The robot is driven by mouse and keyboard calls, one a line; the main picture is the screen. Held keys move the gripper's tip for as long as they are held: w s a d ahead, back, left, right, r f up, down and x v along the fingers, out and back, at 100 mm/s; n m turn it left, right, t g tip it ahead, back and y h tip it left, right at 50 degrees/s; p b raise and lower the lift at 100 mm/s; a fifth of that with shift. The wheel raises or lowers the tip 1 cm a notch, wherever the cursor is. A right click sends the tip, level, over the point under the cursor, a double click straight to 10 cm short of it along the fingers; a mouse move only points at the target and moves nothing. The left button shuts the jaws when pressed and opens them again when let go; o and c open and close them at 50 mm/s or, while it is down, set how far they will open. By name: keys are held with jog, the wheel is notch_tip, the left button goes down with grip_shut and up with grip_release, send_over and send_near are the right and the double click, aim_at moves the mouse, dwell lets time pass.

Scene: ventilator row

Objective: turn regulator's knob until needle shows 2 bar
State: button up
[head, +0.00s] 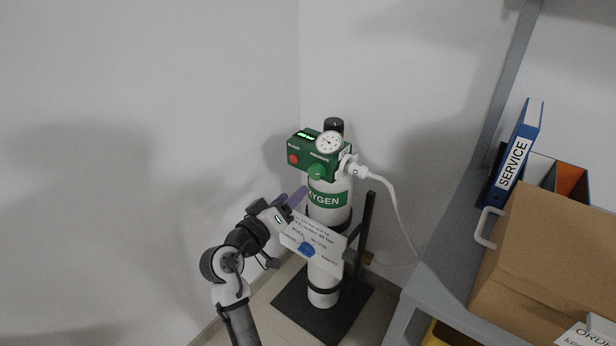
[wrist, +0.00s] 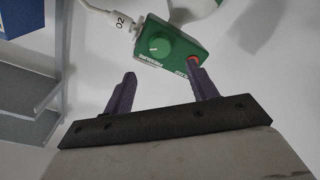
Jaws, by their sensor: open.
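The green regulator box (head: 306,160) sits on top of a white oxygen cylinder (head: 331,216). A round green knob (head: 317,172) is on its front, and it shows with a pale mark in the wrist view (wrist: 160,47), above a "PRESSURE" label. The white round gauge (head: 329,142) is on the box; its needle is too small to read. A red button (head: 293,158) is at the box's left, also in the wrist view (wrist: 193,59). My gripper (head: 300,192) is open, below the box, apart from the knob. In the wrist view its purple fingers (wrist: 163,78) are empty.
A black cap (head: 334,125) rises behind the gauge. A white hose (head: 395,205) leaves the box to the right. A printed card (head: 312,240) hangs before the cylinder beside my gripper. A grey shelf (head: 445,265) holds a cardboard box (head: 545,265) and a blue binder (head: 514,155).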

aim_at(314, 174)
jog(key=p+x, duration=0.1)
jog(key=x, duration=0.7)
jog(key=shift+w, duration=0.2)
jog(key=c, duration=1)
jog(key=shift+f+m+b, duration=0.25)
jog(key=shift+m+b, duration=0.05)
jog(key=shift+b, duration=0.6)
jog(key=m+b, duration=0.1)
jog(key=b, duration=0.1)
jog(key=shift+f+m+b, duration=0.1)
jog(key=shift+m+b, duration=0.2)
jog(key=shift+b, duration=0.05)
jog(key=shift+r+m+b, duration=0.25)
jog(key=shift+m+b, duration=0.65)
jog(key=shift+b, duration=0.1)
jog(key=shift+r, duration=0.1)
